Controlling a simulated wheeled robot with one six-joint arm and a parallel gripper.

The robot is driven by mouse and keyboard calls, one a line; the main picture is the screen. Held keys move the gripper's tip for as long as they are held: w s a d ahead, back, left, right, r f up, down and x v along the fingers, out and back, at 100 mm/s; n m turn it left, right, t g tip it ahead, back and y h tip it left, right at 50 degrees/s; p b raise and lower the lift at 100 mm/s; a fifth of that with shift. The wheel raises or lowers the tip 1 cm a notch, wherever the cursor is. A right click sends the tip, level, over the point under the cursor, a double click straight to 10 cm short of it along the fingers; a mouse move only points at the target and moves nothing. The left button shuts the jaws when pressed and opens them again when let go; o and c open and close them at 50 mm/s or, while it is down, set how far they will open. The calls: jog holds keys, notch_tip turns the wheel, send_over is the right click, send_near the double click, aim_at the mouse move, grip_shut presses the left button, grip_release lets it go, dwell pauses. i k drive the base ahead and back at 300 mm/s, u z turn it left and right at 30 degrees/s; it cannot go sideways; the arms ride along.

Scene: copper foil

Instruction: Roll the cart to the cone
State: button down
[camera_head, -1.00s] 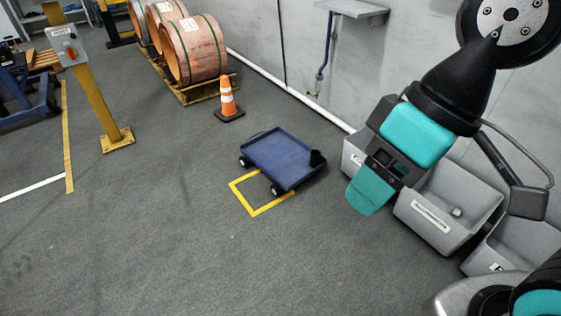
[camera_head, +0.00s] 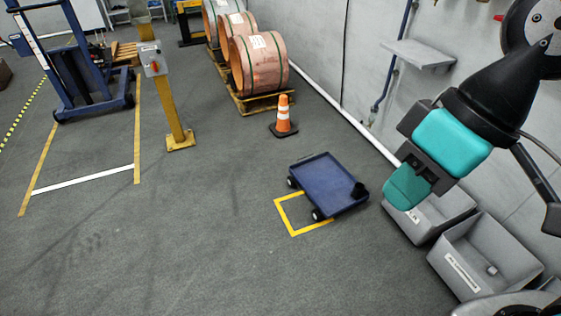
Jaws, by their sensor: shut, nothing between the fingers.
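The blue cart (camera_head: 322,183) stands on the grey floor, partly over a yellow floor outline (camera_head: 283,215). Dark wheels show on its left side, and a small black object sits at its right corner. The orange and white cone (camera_head: 283,117) stands upright on a black base behind the cart, with a gap of bare floor between them. My gripper (camera_head: 404,190) has teal fingers, shut and empty. It is in the air to the right of the cart in the picture, apart from it.
Grey bins (camera_head: 480,253) stand along the right wall below my arm. Copper coils (camera_head: 258,64) rest on a yellow pallet (camera_head: 262,99) behind the cone. A yellow post with a control box (camera_head: 172,100) and a blue lifter (camera_head: 78,70) stand left. The left floor is open.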

aim_at(333, 189)
jog(key=u, duration=0.8)
jog(key=i, duration=1.15)
jog(key=u, duration=0.6)
jog(key=i, duration=1.15)
jog(key=z, duration=1.15)
jog(key=i, duration=1.05)
jog(key=z, duration=0.95)
